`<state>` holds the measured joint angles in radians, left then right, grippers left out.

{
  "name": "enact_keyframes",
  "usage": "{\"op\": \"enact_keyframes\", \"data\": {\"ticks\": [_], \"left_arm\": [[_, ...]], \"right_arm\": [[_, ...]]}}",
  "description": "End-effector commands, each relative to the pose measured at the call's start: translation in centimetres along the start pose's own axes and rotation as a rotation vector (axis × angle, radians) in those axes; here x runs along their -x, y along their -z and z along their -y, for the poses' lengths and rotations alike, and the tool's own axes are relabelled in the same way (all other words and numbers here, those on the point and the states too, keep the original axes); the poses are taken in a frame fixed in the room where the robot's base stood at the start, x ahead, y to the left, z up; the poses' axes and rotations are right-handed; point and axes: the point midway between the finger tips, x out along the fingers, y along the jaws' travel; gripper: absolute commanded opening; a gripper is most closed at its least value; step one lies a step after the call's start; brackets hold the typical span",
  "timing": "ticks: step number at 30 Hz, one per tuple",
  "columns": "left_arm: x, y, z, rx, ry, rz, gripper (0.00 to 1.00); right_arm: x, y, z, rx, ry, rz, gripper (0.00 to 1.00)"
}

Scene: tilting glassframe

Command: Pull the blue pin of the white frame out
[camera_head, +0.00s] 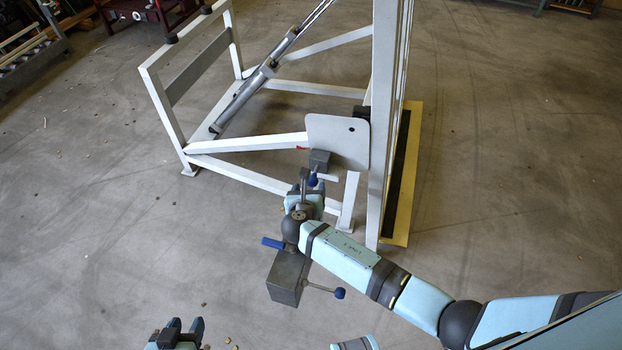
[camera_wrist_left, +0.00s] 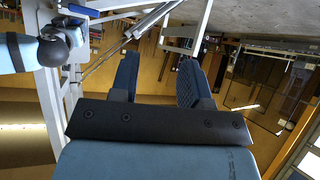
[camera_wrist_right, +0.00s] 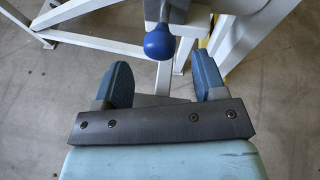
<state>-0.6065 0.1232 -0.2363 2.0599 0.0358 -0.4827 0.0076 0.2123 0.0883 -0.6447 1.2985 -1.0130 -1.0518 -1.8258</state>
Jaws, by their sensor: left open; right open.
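The white frame (camera_head: 230,145) stands on the floor with a white plate (camera_head: 338,138) beside its upright post. A grey block sits at the plate's lower edge, and the blue pin's round knob (camera_head: 313,181) hangs by it. In the right wrist view the blue knob (camera_wrist_right: 159,42) shows on a dark stem, centred between the fingers and slightly beyond their tips. My right gripper (camera_wrist_right: 163,72) is open and appears not to touch it; in the head view my wrist partly hides it. My left gripper (camera_head: 185,325) is open and empty at the lower left, away from the frame.
A grey block (camera_head: 287,278) with a blue handle (camera_head: 273,243) and a blue-knobbed lever (camera_head: 340,293) shows close beside my right wrist. The upright post (camera_head: 382,130) stands right of the plate.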

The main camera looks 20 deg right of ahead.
Motion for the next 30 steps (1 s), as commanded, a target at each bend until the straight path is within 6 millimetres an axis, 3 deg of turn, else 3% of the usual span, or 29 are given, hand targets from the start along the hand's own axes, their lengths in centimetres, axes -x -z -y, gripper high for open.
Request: {"op": "enact_keyframes", "data": {"ticks": [1,6,13,19,30], "left_arm": [[0.9,1.1,0.0,-0.001,0.002,0.005,0.43],[2.1,2.7,0.1,-0.021,0.009,-0.009,0.43],[3.4,3.9,0.2,-0.053,0.013,-0.029,0.43],[3.7,3.9,0.1,-0.062,0.012,-0.024,0.43],[3.7,3.8,0.0,-0.063,0.01,-0.025,0.43]], "right_arm": [[1.5,-0.7,0.1,0.0,-0.003,-0.004,0.64],[5.0,-0.8,0.1,0.001,-0.003,-0.003,0.64],[8.7,-0.3,0.1,0.0,-0.002,-0.003,0.64],[10.0,-0.1,0.0,0.0,-0.001,-0.001,0.64],[10.1,0.1,0.0,-0.001,-0.001,-0.001,0.64]]}}
